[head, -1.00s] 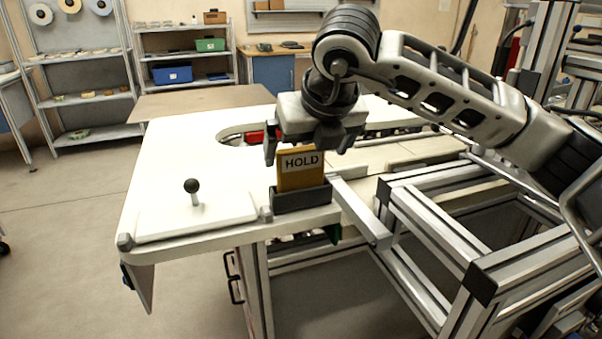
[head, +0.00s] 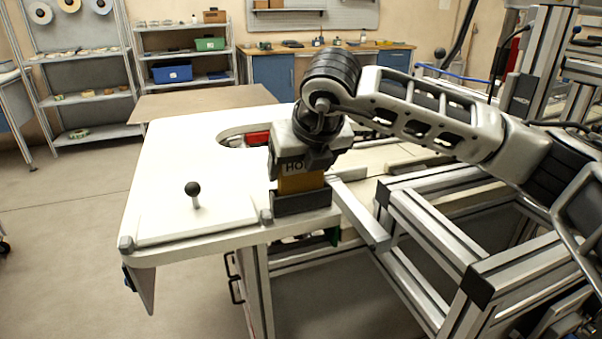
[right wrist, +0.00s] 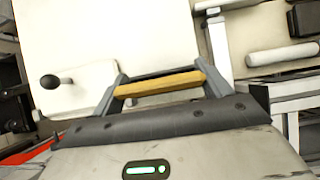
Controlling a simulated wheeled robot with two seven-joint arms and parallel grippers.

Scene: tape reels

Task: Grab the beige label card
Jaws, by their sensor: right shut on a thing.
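The beige label card (head: 301,184), yellowish and lettered HOLD, stands upright in a dark slotted holder (head: 300,204) at the front edge of the white table. My right gripper (head: 299,172) is over the card from above and shut on it, covering its top and part of the lettering. In the right wrist view the card (right wrist: 160,85) shows edge-on as a yellow bar between the two fingers. The card's lower end is hidden in the holder. My left gripper is not in view.
The white table (head: 170,160) carries a black-knobbed lever (head: 193,190) left of the holder. A cutout with something red (head: 257,138) lies behind. An aluminium frame (head: 420,230) stands close on the right. The tabletop's left side is mostly clear.

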